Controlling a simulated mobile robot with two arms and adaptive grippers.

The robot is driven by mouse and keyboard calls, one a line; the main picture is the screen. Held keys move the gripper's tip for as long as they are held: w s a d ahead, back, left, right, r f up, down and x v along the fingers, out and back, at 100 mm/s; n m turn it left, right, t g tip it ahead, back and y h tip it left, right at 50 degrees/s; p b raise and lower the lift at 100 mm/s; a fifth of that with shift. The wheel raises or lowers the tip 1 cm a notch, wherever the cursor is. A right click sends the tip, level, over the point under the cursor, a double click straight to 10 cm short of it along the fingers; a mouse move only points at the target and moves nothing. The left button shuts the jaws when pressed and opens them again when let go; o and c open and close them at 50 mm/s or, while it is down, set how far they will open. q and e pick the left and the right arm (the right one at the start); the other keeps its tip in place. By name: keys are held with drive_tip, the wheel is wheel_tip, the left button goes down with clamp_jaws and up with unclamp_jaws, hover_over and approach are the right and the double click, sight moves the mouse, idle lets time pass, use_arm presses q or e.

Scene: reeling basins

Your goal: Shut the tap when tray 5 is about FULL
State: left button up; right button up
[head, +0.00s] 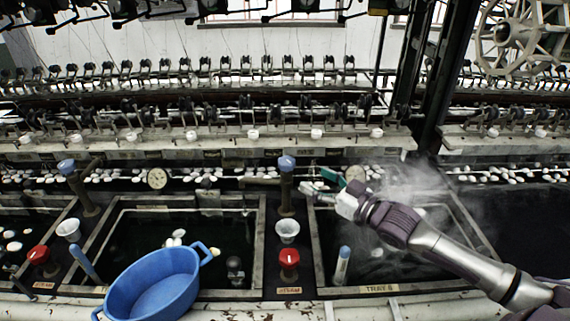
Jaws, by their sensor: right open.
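Tray 5 (380,289) is the right-hand basin, with its label on the front rim. Its inside is dark, steam hangs over its right part, and my right arm crosses it; I cannot tell the water level. A tap post with a blue cap (287,163) stands between the two basins. A green handle-like piece (333,178) shows to its right, beside my fingers. My right gripper (314,190) is open, just right of the post at the back left of tray 5. I cannot tell whether it touches the green piece. My left gripper is not in view.
A blue tub (160,285) stands at the front of the left basin. Red steam knobs (289,258) and white cups (287,231) sit between basins. A blue-topped stick (342,265) stands in tray 5's front left. Reeling machinery (200,110) fills the back.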

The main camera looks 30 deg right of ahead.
sight(293, 167)
drive_tip(key=p+x, duration=0.1)
drive_tip(key=x, duration=0.7)
drive_tip(key=shift+w+a, duration=0.15)
drive_tip(key=shift+w, duration=0.2)
drive_tip(key=shift+x, duration=0.8)
drive_tip(key=c, duration=1.2)
drive_tip(key=shift+o, duration=0.2)
drive_tip(key=shift+a+r+m+h+p, duration=0.15)
drive_tip(key=shift+m+h+p, duration=0.45)
drive_tip(key=shift+p, duration=0.55)
drive_tip(key=m+t+h+p, duration=0.1)
drive_tip(key=h+p, duration=0.1)
drive_tip(key=shift+m+h+p, duration=0.3)
drive_tip(key=shift+h, duration=0.1)
drive_tip(key=m+h+p, duration=0.1)
drive_tip(key=h, duration=0.1)
drive_tip(key=shift+m+h, duration=0.3)
drive_tip(key=shift+h, duration=0.1)
drive_tip(key=shift+m+h+p, duration=0.4)
drive_tip(key=shift+m+h, duration=0.2)
drive_tip(key=shift+h, duration=0.3)
drive_tip(key=shift+m+h, duration=0.3)
drive_tip(key=shift+h, duration=0.2)
